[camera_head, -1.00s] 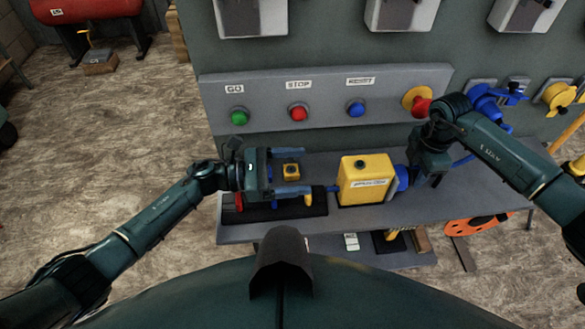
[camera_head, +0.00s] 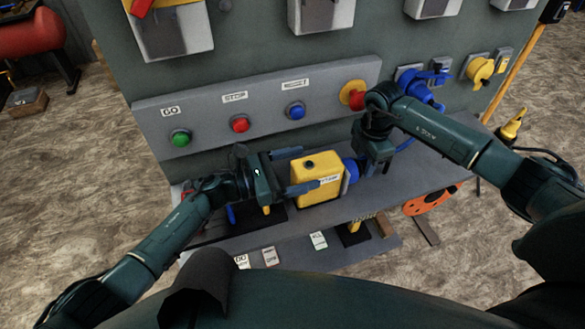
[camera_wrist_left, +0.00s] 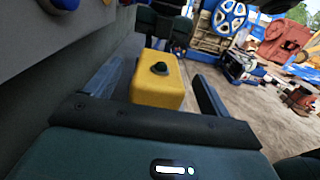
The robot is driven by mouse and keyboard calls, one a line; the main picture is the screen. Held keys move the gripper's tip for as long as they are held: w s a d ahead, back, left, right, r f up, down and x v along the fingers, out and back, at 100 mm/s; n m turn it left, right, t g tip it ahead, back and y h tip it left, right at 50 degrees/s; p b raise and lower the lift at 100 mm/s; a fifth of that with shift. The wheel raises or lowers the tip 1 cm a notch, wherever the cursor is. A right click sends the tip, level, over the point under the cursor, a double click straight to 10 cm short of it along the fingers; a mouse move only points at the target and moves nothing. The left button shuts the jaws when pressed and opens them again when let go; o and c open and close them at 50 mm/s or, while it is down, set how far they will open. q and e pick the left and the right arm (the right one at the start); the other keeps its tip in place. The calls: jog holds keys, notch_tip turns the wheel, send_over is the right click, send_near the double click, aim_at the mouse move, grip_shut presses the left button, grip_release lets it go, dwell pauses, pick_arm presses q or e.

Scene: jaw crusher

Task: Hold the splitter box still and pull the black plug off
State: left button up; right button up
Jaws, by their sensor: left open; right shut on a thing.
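The splitter box (camera_head: 318,182) is yellow with a white label and stands upright on the grey shelf. A round black piece (camera_head: 309,164) sits on its top; it also shows in the left wrist view (camera_wrist_left: 160,68). I cannot tell whether it is the plug. A blue connector (camera_head: 350,171) is at the box's right side. My left gripper (camera_head: 305,168) is open at the box's left side, with the box between and ahead of its fingers in the left wrist view. My right gripper (camera_head: 372,165) is shut on the blue connector, its fingertips partly hidden.
A panel with green (camera_head: 180,138), red (camera_head: 240,124) and blue (camera_head: 296,110) buttons rises behind the shelf (camera_head: 400,195). A red knob on a yellow plate (camera_head: 354,96) is close behind my right arm. Blue and yellow sockets (camera_head: 480,70) are further right. Labelled items lie below the shelf.

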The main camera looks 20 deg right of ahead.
pick_arm(q)
jog(key=c, duration=1.5)
pick_arm(e)
jog(key=shift+w+d, duration=0.1)
jog(key=shift+d, duration=0.5)
dwell(0.6)
jog(key=shift+d, duration=1.15)
pick_arm(q)
jog(key=o, duration=1.5)
